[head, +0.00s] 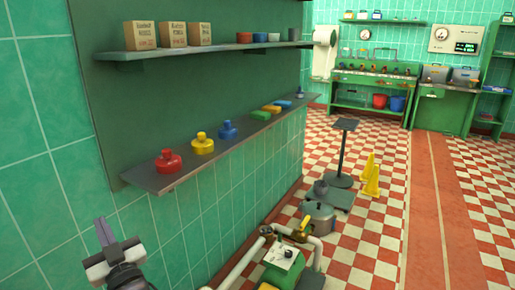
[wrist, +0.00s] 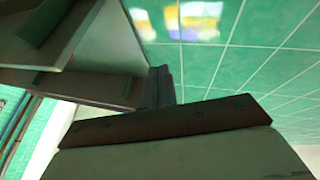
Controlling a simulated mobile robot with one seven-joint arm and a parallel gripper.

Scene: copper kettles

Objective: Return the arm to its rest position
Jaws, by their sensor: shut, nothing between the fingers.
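My gripper (head: 103,230) is at the bottom left of the head view, its shut fingers pointing up in front of the tiled wall. It stands apart from the lower shelf (head: 146,180), to the left of and below its near end. In the wrist view my gripper (wrist: 160,78) shows its fingers together with nothing between them. Most of my arm is outside the head view.
The lower shelf holds a red bottle (head: 168,161), a yellow bottle (head: 202,143) and a blue bottle (head: 228,129). Cardboard boxes (head: 141,36) stand on the upper shelf (head: 140,55). Pipes and a green machine (head: 283,270) stand at the bottom. The checkered floor (head: 385,225) is open at right.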

